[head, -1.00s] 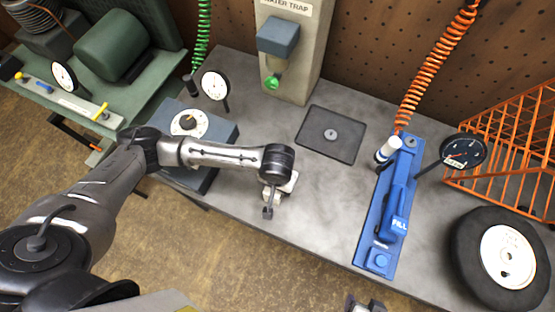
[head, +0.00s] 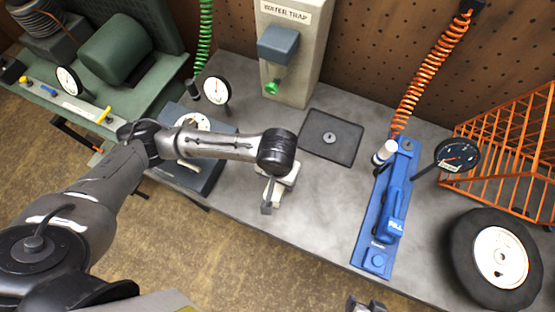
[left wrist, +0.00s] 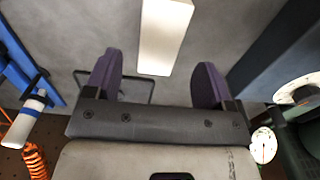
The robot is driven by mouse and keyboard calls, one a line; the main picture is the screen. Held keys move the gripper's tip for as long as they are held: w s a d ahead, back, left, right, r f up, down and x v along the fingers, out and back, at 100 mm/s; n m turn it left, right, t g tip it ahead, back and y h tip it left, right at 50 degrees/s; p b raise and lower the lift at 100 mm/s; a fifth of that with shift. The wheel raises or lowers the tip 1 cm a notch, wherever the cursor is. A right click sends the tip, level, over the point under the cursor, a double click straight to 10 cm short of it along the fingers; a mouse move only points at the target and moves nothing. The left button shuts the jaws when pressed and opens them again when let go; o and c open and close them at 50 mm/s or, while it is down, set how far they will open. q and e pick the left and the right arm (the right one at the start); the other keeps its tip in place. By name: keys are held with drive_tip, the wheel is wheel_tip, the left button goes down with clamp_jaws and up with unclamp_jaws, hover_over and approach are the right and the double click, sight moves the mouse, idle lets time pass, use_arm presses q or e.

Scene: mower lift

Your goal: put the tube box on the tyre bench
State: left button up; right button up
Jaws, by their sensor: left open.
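The grey tyre bench (head: 315,205) runs along the pegboard wall. My left gripper (head: 268,203) points down over its front middle part. In the left wrist view its two purple fingers (left wrist: 160,62) are apart, with nothing gripped. A pale oblong box (left wrist: 164,34), probably the tube box, lies just ahead of the gap between the fingertips, against the grey bench surface. In the head view my wrist mostly hides this spot, and I cannot clearly separate box from gripper. My right gripper (head: 366,305) is only partly in view at the bottom edge.
A blue filling unit (head: 378,225) with a gauge (head: 457,156), a tyre (head: 494,258) and an orange cage (head: 505,150) stand at right. A dark mat (head: 332,137) lies behind my left gripper, below the water trap (head: 290,50). A blue-grey box with a dial (head: 190,170) stands left.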

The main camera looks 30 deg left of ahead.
use_arm(q)
drive_tip(key=shift+r+p, duration=0.3)
drive_tip(key=shift+r, duration=1.4)
